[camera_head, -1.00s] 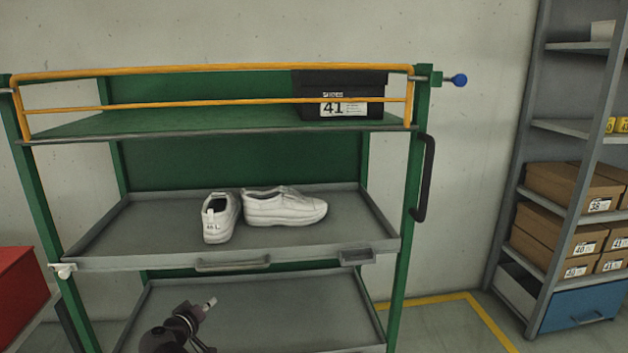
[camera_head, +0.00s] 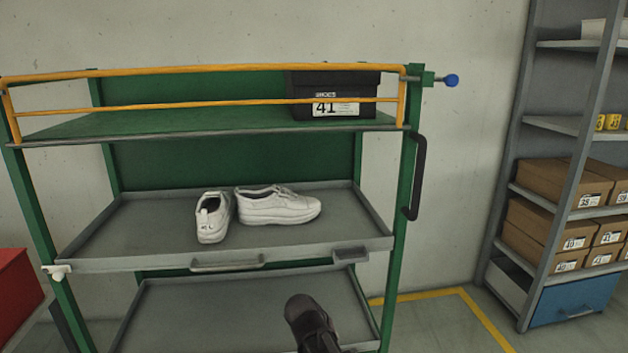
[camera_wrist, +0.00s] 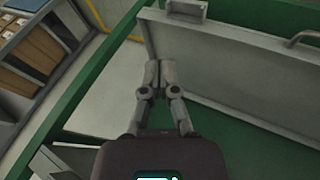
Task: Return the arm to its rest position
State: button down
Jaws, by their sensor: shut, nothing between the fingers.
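My gripper (camera_wrist: 152,78) shows in the wrist view with its two fingers together, shut and empty. It is close to the green cart frame and a grey tray (camera_wrist: 230,75), whose side fills the right of that view. In the head view a dark part of my arm (camera_head: 310,322) shows at the bottom, in front of the cart's lower tray (camera_head: 200,310). The fingers cannot be made out there.
White shoes (camera_head: 277,205) stand on the cart's middle tray (camera_head: 130,225). A black box (camera_head: 305,85) marked 41 sits on the top shelf. A black handle (camera_head: 417,178) is on the cart's right post. A shelving rack (camera_head: 530,120) with boxes stands at right.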

jog(key=s+d+f+m+g+y, duration=0.2)
jog(key=s+d+g+y, duration=0.25)
jog(key=s+d, duration=0.7)
notch_tip(320, 180, up, 38)
jog(key=w+p, duration=0.1)
jog(key=p, duration=3.8)
jog(key=shift+w+d, duration=0.35)
jog(key=shift+d, duration=0.05)
jog(key=shift+y, duration=0.25)
